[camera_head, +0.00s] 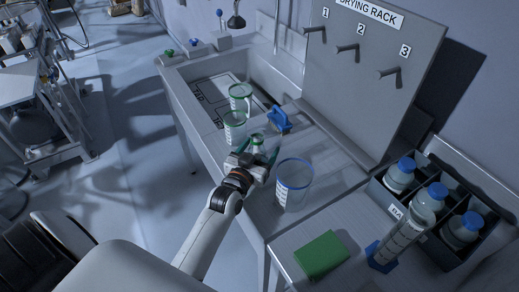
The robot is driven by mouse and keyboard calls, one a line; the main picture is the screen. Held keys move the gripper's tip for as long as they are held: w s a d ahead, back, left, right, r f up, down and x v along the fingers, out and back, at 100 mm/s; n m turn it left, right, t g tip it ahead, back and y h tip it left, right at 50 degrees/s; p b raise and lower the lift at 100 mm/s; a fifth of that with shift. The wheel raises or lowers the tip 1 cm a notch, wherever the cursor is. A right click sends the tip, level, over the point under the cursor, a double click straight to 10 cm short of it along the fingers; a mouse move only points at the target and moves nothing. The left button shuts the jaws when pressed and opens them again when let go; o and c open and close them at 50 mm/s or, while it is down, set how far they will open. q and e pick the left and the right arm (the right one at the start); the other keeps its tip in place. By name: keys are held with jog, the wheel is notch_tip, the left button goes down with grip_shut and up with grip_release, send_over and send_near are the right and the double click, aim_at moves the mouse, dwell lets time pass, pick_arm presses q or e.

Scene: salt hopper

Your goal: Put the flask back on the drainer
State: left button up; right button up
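A small clear flask (257,141) with a green top stands on the bench by the sink, partly hidden by my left gripper. My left gripper (257,152) comes in from below, just in front of the flask. Its teal fingers are spread apart, one to each side of the flask; contact is not clear. The drainer is an upright grey board (372,95) labelled DRYING RACK at the back. Its pegs, peg 1 (315,29), peg 2 (348,47) and peg 3 (389,72), are bare. My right gripper is not in view.
Two green-rimmed beakers (235,128) (240,98) stand left of the flask. A blue object (279,119) lies behind it. A blue-rimmed beaker (293,186) stands close on the right. Further right are a green pad (321,255), a cylinder (398,240) and a bottle crate (428,248).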

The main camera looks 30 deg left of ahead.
pick_arm(q)
jog(key=shift+s+r, duration=0.1)
jog(key=shift+s, duration=0.05)
jog(key=s, duration=0.3)
jog(key=s+b, duration=0.1)
jog(key=s, duration=0.6)
jog(key=shift+s+d+r+b, duration=0.25)
jog(key=shift+d+b, duration=0.1)
jog(key=shift+s+r, duration=0.1)
jog(key=shift+s, duration=0.5)
